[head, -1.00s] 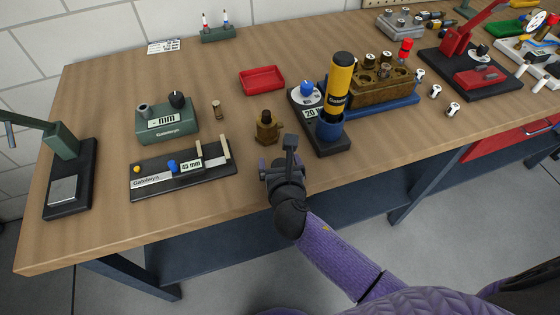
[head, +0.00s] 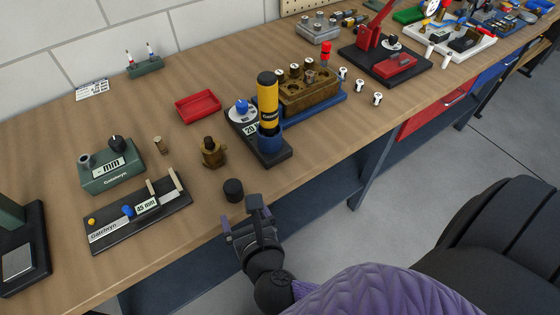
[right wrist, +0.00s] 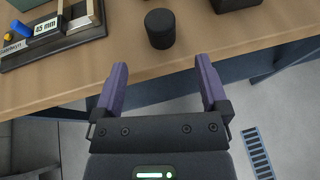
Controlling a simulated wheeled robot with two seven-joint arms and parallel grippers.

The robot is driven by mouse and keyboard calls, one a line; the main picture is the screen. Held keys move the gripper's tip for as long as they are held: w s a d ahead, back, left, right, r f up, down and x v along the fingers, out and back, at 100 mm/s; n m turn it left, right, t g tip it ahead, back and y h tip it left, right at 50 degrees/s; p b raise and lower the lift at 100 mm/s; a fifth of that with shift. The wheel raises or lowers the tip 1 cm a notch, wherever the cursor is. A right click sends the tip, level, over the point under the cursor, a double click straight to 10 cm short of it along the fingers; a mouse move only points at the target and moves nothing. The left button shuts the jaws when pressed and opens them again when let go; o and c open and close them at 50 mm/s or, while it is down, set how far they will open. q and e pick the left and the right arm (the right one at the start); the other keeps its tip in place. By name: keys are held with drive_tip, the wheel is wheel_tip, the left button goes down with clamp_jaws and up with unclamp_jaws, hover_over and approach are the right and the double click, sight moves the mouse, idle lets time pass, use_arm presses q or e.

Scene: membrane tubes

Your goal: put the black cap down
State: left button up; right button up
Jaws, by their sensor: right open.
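The black cap (head: 233,190) stands upright on the wooden bench near its front edge, with nothing touching it. It also shows in the right wrist view (right wrist: 160,30), beyond the fingertips. My right gripper (head: 245,216) is open and empty, just off the front edge on the near side of the cap. In the right wrist view its two purple fingers (right wrist: 161,68) are spread apart, with a clear gap to the cap. My left gripper is not in view.
A brass fitting (head: 212,153) stands behind the cap. A black gauge board (head: 110,236) lies to its left. A blue-based stand with a yellow-black cylinder (head: 268,105) is to its right. A red tray (head: 199,107) lies farther back. Bare wood surrounds the cap.

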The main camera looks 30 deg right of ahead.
drive_tip(key=s+d+f+m+g, duration=0.2)
drive_tip(key=s+f+m+g, duration=0.15)
drive_tip(key=f+m, duration=0.45)
drive_tip(key=s+d+f+m+g, duration=0.25)
drive_tip(key=s+f, duration=0.25)
drive_tip(key=f, duration=0.6)
drive_tip(key=s+d+f+m+g+y, duration=0.1)
drive_tip(key=s+d+f+m+g, duration=0.1)
drive_tip(key=s+f+m, duration=0.3)
drive_tip(key=s+d+f+m+g, duration=0.1)
drive_tip(key=s+f+m+g, duration=0.3)
drive_tip(key=s+m, duration=1)
drive_tip(key=shift+s+d+f+m+g+y, duration=0.15)
drive_tip(key=shift+d+f+m+g+y, duration=0.2)
drive_tip(key=shift+f+m, duration=0.5)
drive_tip(key=shift+r, duration=0.2)
